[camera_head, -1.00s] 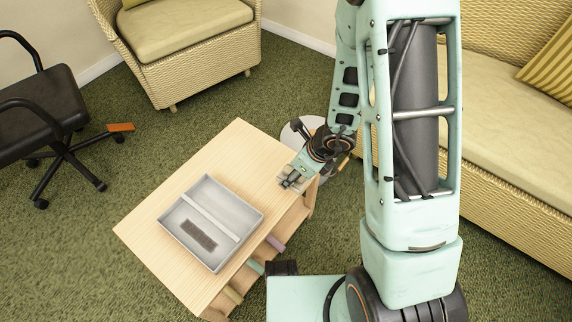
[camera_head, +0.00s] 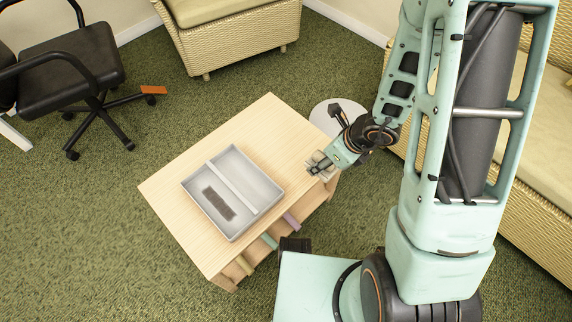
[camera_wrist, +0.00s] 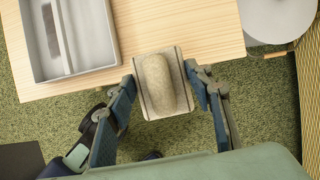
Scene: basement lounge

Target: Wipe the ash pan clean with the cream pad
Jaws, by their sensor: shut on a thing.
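The ash pan (camera_head: 269,200) is a shallow grey metal tray on the light wooden table, with a raised bar across it. A dark ash patch (camera_head: 219,203) lies on its floor, on one side of the bar. The pan shows in part in the wrist view (camera_wrist: 95,57), at upper left, with part of the dark patch. My gripper (camera_wrist: 160,88) is shut on the cream pad (camera_wrist: 158,84), a flat block with a rounded grip on top. The pad is at the table's edge, to the right of the pan and apart from it. In the head view my gripper (camera_head: 320,165) partly hides the pad.
The wooden table (camera_head: 262,122) has bare top around the pan and shelves below holding coloured rolled items (camera_head: 291,221). A round white object (camera_head: 331,116) stands behind my gripper. A black office chair (camera_head: 68,72) and wicker seats (camera_head: 235,38) stand around on green carpet.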

